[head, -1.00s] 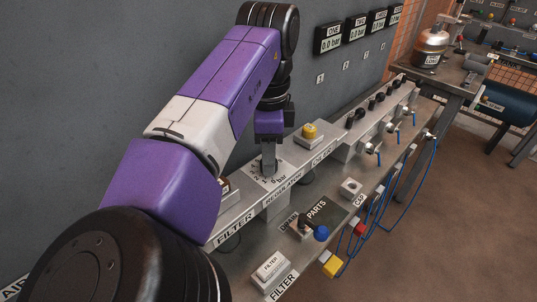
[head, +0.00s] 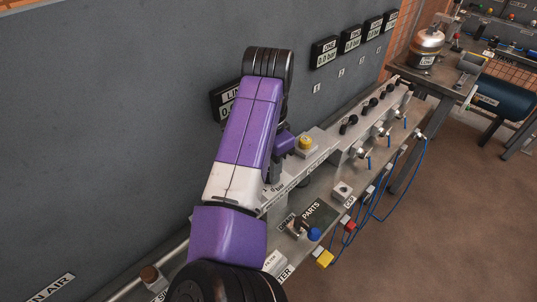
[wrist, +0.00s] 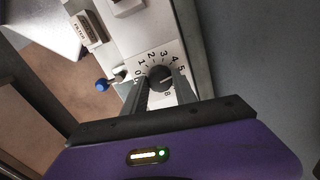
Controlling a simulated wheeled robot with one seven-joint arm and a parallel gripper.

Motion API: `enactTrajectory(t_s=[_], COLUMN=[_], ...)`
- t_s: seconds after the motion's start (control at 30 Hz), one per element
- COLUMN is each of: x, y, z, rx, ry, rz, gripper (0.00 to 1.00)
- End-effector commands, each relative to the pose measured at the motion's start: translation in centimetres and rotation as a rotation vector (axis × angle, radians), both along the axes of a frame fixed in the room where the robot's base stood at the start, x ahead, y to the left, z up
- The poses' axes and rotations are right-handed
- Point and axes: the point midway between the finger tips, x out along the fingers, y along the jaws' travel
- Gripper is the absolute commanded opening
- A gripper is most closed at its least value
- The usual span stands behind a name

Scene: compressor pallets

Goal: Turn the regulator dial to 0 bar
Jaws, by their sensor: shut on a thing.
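The regulator dial's dark round knob (wrist: 160,74) sits on a white scale plate (wrist: 143,72) in the wrist view. Black numbers, including 0 to 5, curve around it. My gripper (wrist: 160,84) is shut on the knob, with one finger on each side. The knob's pointer is too small to read surely. The fingers hide part of the scale. In the head view my purple arm covers most of the dial. A wall display marked LIN (head: 222,101) is partly hidden behind the arm, so its full reading is not visible.
A yellow button (head: 306,142) stands on the bench beside the arm. Black knobs and blue-handled valves (head: 364,154) line the bench to the right. A blue-knobbed drain handle (head: 314,234) and PARTS mat (head: 320,211) lie in front. Open floor is at the right.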

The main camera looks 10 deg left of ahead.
Motion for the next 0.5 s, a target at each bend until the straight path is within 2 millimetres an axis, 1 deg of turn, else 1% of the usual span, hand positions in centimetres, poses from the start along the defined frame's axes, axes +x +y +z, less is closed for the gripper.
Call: enactTrajectory(t_s=[0.03,0.5], x=[-0.15,-0.22], y=[-0.13,-0.17], z=[0.51,0.39], rx=[-0.005,-0.003], ry=[0.006,0.008], rz=[0.045,0.49], gripper=[0.0,0.0])
